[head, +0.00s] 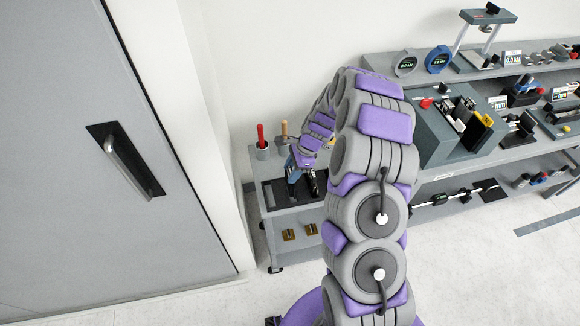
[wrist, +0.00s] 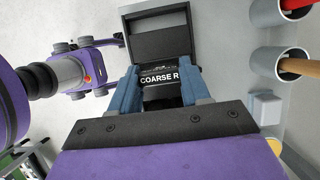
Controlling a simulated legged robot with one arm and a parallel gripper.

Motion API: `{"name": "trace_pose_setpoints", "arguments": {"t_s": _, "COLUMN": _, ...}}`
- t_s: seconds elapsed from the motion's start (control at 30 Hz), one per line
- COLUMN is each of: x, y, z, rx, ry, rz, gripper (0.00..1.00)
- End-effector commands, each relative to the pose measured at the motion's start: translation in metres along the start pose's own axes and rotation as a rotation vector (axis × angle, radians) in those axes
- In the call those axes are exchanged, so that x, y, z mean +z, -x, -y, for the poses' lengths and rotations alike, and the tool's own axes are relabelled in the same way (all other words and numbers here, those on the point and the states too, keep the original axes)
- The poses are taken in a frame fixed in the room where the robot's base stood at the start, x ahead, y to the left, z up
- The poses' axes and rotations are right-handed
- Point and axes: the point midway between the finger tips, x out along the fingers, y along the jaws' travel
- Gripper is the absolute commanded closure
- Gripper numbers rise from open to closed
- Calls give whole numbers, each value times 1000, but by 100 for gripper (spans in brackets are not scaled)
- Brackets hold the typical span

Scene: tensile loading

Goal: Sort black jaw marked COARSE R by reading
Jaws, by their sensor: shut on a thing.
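The black jaw (wrist: 160,77) shows between my gripper's blue fingers in the wrist view, with its white label COARSE R readable. My gripper (wrist: 159,68) is shut on it, one finger on each side. Behind the jaw is a dark tray (wrist: 155,20) with a raised rim. In the head view my gripper (head: 293,172) points down over the dark tray (head: 272,193) on the small grey cart. The jaw is hard to make out there, and I cannot tell whether it touches the tray.
Holders with a red handle (head: 261,136) and a wooden handle (head: 284,130) stand at the cart's back. Brass pieces (head: 289,235) lie on its lower shelf. A grey shelf unit at the right carries a grey bin (head: 432,135), gauges and fixtures. A grey door (head: 80,180) is at the left.

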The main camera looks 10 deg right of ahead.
Motion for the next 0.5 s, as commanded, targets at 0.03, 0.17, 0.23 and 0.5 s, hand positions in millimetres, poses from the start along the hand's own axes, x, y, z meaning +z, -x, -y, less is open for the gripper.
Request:
{"name": "trace_pose_setpoints", "arguments": {"t_s": 0.03, "x": -1, "y": 0, "z": 1, "rx": -2, "ry": -1, "rz": 1, "gripper": 100}}
{"name": "trace_pose_setpoints", "arguments": {"t_s": 0.17, "x": 0, "y": -1, "z": 1, "rx": -2, "ry": -1, "rz": -1, "gripper": 100}}
{"name": "trace_pose_setpoints", "arguments": {"t_s": 0.23, "x": 2, "y": -1, "z": 0, "rx": -2, "ry": 0, "rz": -2, "gripper": 100}}
{"name": "trace_pose_setpoints", "arguments": {"t_s": 0.5, "x": 4, "y": -2, "z": 0, "rx": -1, "ry": 0, "rz": -4, "gripper": 100}}
